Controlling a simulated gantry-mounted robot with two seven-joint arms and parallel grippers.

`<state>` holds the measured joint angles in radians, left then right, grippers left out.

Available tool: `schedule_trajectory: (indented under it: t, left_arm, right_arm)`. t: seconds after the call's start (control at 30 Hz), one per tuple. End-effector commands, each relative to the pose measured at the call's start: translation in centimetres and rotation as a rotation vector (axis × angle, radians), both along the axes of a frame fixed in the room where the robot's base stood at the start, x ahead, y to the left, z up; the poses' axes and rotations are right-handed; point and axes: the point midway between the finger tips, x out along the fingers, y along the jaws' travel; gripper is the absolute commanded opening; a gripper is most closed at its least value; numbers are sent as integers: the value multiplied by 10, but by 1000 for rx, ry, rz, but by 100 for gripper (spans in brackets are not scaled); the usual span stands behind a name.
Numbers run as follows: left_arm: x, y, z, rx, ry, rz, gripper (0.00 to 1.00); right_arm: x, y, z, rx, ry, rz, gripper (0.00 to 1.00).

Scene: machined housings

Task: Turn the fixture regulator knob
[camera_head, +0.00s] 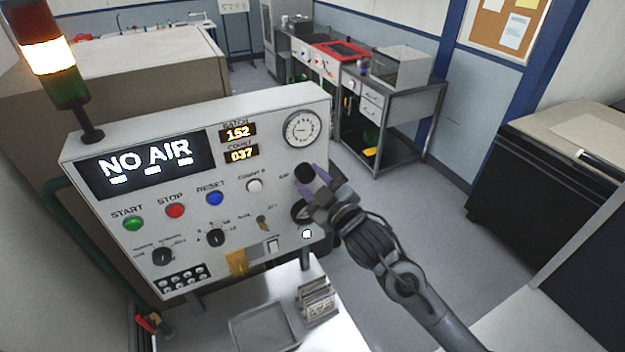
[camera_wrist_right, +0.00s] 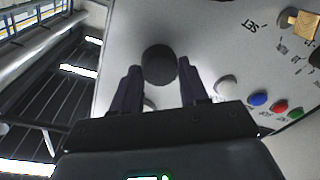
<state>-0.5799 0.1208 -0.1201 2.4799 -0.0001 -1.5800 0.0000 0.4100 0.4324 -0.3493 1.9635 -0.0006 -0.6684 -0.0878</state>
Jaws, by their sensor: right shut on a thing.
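The regulator knob (camera_head: 304,173) is a round black knob on the right part of the grey control panel (camera_head: 282,107), below the round gauge (camera_head: 302,129). My right gripper (camera_head: 313,184) is at the panel face, its purple-tinted fingers shut on the knob from either side. In the right wrist view the dark knob (camera_wrist_right: 159,65) sits between the two finger tips (camera_wrist_right: 158,82). The gauge needle is too small to read surely. The display (camera_head: 146,165) reads "NO AIR". My left gripper is not in view.
Green, red and blue buttons (camera_head: 215,198), a white button (camera_head: 254,186) and selector knobs (camera_head: 216,237) are left of my gripper. A lit stack light (camera_head: 47,55) stands at the panel's upper left. A table (camera_head: 345,322) with a tray (camera_head: 264,327) lies below.

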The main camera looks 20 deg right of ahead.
Motion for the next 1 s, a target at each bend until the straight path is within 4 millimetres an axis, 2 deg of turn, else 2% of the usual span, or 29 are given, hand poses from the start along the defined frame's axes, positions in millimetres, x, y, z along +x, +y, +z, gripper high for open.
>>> schedule_trajectory:
  t: [0.27,1.0]
  left_arm:
    - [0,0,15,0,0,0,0]
    - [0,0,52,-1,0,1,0]
  right_arm:
    - [0,0,1,199,21,-1,13]
    - [0,1,-1,898,82,-2,13]
